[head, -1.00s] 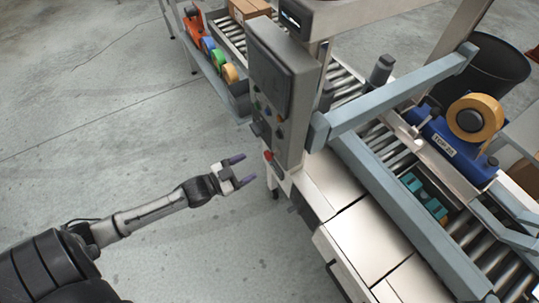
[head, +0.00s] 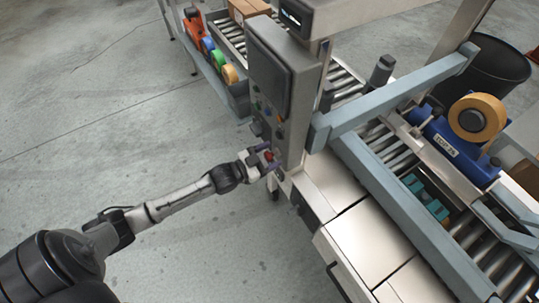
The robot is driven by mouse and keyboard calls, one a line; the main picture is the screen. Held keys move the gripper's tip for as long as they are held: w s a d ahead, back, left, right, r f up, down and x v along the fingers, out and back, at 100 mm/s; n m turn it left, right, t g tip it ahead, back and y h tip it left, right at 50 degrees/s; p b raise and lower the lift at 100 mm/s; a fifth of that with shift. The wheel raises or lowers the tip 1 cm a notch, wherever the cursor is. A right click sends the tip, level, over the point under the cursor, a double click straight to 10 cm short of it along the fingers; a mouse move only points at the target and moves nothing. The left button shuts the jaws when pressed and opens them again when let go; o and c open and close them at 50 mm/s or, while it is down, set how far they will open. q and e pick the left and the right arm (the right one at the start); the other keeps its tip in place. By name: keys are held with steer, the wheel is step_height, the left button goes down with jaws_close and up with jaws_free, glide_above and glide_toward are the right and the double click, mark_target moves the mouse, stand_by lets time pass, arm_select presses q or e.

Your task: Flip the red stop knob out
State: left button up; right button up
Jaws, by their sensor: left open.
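The red stop knob (head: 269,156) sits low on the grey control box (head: 290,85), below several small coloured buttons. My left gripper (head: 268,158) is open at the bottom of the box, its two purple-grey fingers on either side of the red knob. Whether the fingers touch the knob cannot be told from here. My right gripper is not in view.
The roller conveyor and its pale metal frame (head: 372,245) stand right of the box. A blue tape head with a tan tape roll (head: 477,117) sits over the rollers. Coloured tape rolls (head: 229,74) line a shelf behind. The floor on the left is clear.

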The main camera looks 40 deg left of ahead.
mark_target(266, 158)
arm_select(q)
jaws_close()
steer(key=shift+s+a+r+p, duration=0.15)
steer(key=shift+s+p, duration=0.3)
steer(key=shift+p, duration=0.1)
steer(key=shift+p+v, duration=0.55)
steer(key=shift+v, duration=0.4)
steer(key=shift+w, duration=0.1)
steer(key=shift+c, duration=1.7)
jaws_free()
steer(key=shift+o, duration=1.7)
